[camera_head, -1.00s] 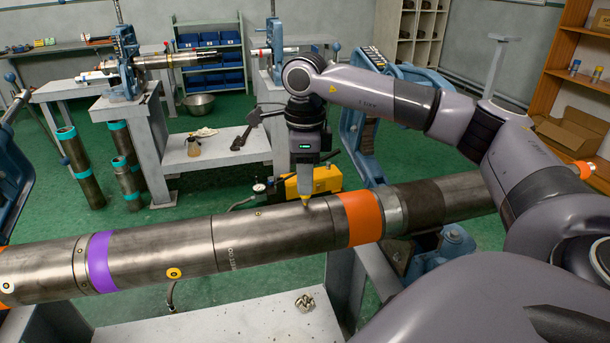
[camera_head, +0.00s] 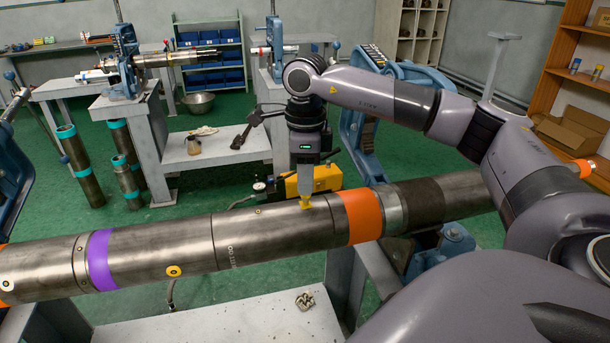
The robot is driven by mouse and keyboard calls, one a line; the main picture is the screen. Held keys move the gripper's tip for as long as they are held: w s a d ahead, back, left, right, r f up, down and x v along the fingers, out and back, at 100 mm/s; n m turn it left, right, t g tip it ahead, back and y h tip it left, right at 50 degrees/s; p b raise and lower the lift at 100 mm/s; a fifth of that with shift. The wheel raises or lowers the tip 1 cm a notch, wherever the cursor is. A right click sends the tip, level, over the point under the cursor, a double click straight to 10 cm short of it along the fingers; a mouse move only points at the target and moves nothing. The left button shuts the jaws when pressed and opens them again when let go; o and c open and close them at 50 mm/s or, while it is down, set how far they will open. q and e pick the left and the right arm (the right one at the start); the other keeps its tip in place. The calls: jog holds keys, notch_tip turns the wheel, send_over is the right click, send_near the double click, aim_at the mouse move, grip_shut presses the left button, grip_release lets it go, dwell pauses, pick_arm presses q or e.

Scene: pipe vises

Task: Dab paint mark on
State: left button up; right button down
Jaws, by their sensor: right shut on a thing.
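The long steel pipe (camera_head: 275,236) runs across the front, with a purple band (camera_head: 100,260) at left and an orange band (camera_head: 361,216) right of centre. My right gripper (camera_head: 305,170) points straight down over the pipe, just left of the orange band. It is shut on a paint marker, whose yellow tip (camera_head: 306,203) shows below it. The tip appears to meet the pipe's upper surface. Any paint under the tip is hidden or cannot be told from the tip. My left gripper is not in view.
Yellow round marks (camera_head: 174,271) sit on the pipe. Behind it are a yellow pump unit (camera_head: 310,181), a grey bench (camera_head: 205,155) and blue vises (camera_head: 126,60). A grey table (camera_head: 220,325) with a small metal part (camera_head: 305,300) lies in front. Green floor is open between.

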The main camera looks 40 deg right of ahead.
jog(key=shift+r, duration=0.1)
notch_tip(320, 180, up, 7)
jog(key=p, duration=0.6)
dwell(0.6)
